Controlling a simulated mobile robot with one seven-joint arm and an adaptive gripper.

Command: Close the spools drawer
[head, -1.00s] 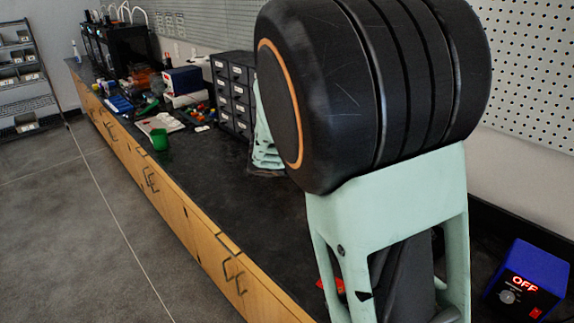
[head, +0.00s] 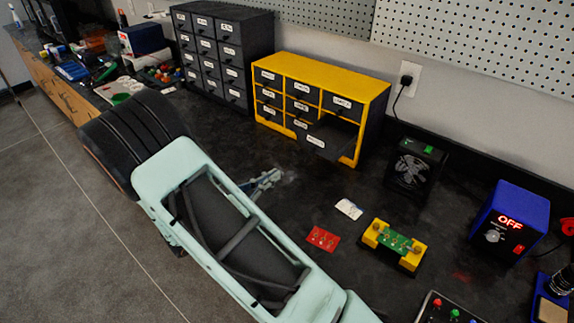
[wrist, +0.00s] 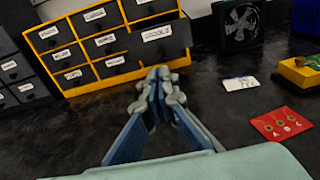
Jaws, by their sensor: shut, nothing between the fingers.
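A yellow cabinet (head: 375,92) with dark labelled drawers stands on the black bench against the wall. Its lower right drawer (head: 328,138) sticks out toward me; its label is too small to read surely, so I cannot confirm it is the spools drawer. The other drawers look shut. In the wrist view the protruding drawer (wrist: 157,46) is straight ahead, just beyond my fingertips. My gripper (head: 274,177) is shut and empty, low over the bench in front of the cabinet. A gap appears between it and the drawer in the head view.
A dark drawer cabinet (head: 245,42) stands left of the yellow one. A small fan (head: 412,168) stands to its right. A white card (head: 349,208), a red board (head: 323,239) and a yellow holder with a green board (head: 394,246) lie nearer.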

